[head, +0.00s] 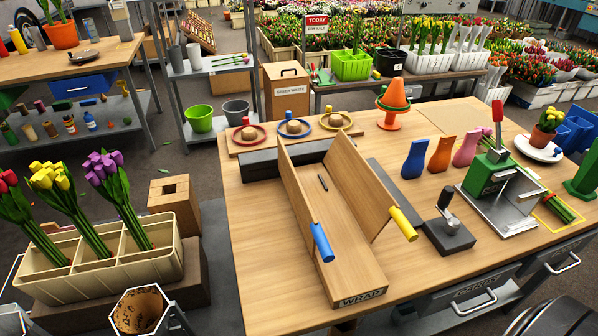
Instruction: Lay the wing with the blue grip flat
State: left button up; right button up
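A wooden wrapping board (345,268) marked WRAP lies on the workbench. Its left wing (296,186) carries the blue grip (321,242) at its near end and stands raised, steeply tilted. Its right wing (358,182) carries the yellow grip (402,224) and is also raised, leaning outward to the right. A small dark bar (322,183) lies on the board between the wings; no flowers lie there. Neither of my grippers is in view.
The wooden workbench (255,262) is clear left of the board. Right of it are a dark lever block (449,232) and a green press (487,174). Behind it is a rack with ringed knobs (293,128). A tulip crate (95,275) stands left.

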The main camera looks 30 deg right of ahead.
aim_at(313, 234)
jog(key=l+u, duration=0.1)
jog(key=l, duration=0.7)
jog(key=k+l, duration=0.15)
jog(key=l, duration=0.65)
jog(key=i+u, duration=0.05)
